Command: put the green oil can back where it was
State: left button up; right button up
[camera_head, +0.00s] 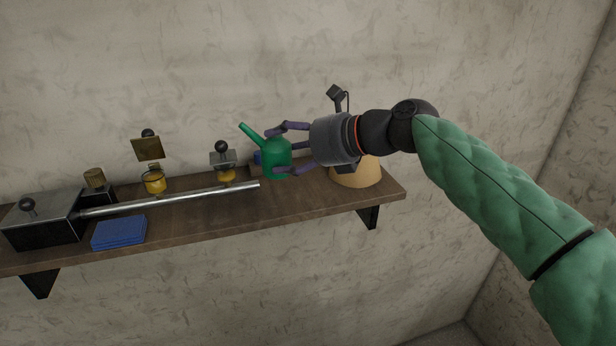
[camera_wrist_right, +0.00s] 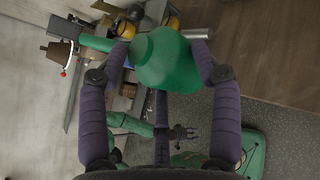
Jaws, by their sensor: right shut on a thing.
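The green oil can (camera_head: 276,160) is at the right part of the wall shelf (camera_head: 215,212), upright in the head view with its spout up to the left. My right gripper (camera_head: 282,150) comes from the right and is shut on the can's body. I cannot tell whether the can's base touches the shelf. In the right wrist view the can (camera_wrist_right: 165,60) sits between the two purple fingers. My left gripper (camera_wrist_right: 184,132) shows small in the right wrist view, with its fingers apart and empty; it is outside the head view.
A tan cone-shaped thing (camera_head: 357,174) stands right of the can, partly behind my gripper. A metal rod (camera_head: 170,200) runs along the shelf from a dark box (camera_head: 42,222). A blue stack (camera_head: 120,232) lies in front; yellow-based items (camera_head: 154,182) stand behind the rod.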

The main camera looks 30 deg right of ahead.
jog(key=w+d+f, duration=0.1)
jog(key=d+f, duration=0.1)
jog(key=w+d+f, duration=0.2)
jog(key=d+f, duration=0.1)
jog(key=w+d+f, duration=0.2)
jog(key=d, duration=0.1)
jog(key=shift+w+f, duration=0.1)
jog(key=shift+f, duration=0.15)
jog(key=f, duration=0.3)
jog(key=shift+w+d+p, duration=0.1)
jog(key=shift+d+p, duration=0.15)
jog(key=shift+p, duration=0.05)
jog(key=shift+f, duration=0.3)
jog(key=o, duration=1.7)
jog(key=shift+f, duration=0.15)
jog(key=shift+c, duration=0.2)
